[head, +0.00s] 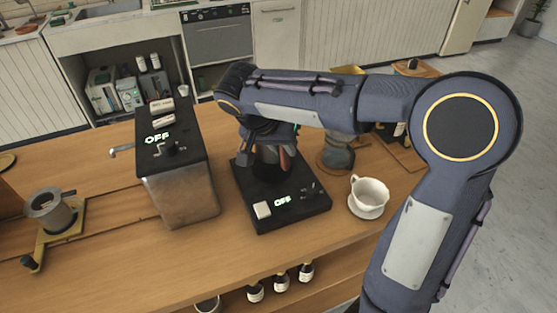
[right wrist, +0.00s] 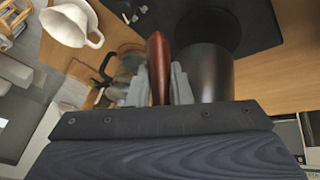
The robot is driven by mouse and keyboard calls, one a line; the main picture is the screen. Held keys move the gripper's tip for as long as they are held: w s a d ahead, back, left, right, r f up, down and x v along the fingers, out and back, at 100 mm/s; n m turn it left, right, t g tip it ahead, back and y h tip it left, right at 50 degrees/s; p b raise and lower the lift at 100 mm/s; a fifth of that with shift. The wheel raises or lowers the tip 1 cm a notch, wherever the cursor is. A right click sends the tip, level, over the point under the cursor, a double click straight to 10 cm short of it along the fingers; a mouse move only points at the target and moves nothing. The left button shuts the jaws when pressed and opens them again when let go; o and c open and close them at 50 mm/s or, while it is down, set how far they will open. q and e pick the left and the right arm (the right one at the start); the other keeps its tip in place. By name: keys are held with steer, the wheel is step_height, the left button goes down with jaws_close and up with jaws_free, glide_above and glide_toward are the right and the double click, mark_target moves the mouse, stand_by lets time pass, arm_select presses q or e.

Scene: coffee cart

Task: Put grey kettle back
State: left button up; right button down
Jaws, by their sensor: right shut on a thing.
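The grey kettle (right wrist: 205,75) is a dark metal body with a reddish-brown handle (right wrist: 157,55). My right gripper (right wrist: 159,85) is shut on that handle in the right wrist view. In the head view the handle (head: 285,160) shows under my right arm, above the black kettle base (head: 300,208), which has a lit "OFF" sign. The base (right wrist: 262,30) and its round plate also show in the right wrist view, beside the kettle body. My arm hides most of the kettle in the head view, and I cannot tell whether it touches the base. My left gripper is not in view.
A metal grinder box (head: 180,190) with an "OFF" sign stands left of the base. A white dripper cup (head: 368,197) stands close to its right, and a glass carafe (head: 338,152) behind. Bottles (head: 281,282) sit on the lower shelf.

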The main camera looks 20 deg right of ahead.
steer(key=shift+w+f, duration=0.15)
steer(key=shift+f, duration=2.3)
steer(key=shift+f, duration=0.1)
steer(key=shift+f, duration=0.15)
steer(key=c, duration=1.3)
jaws_free()
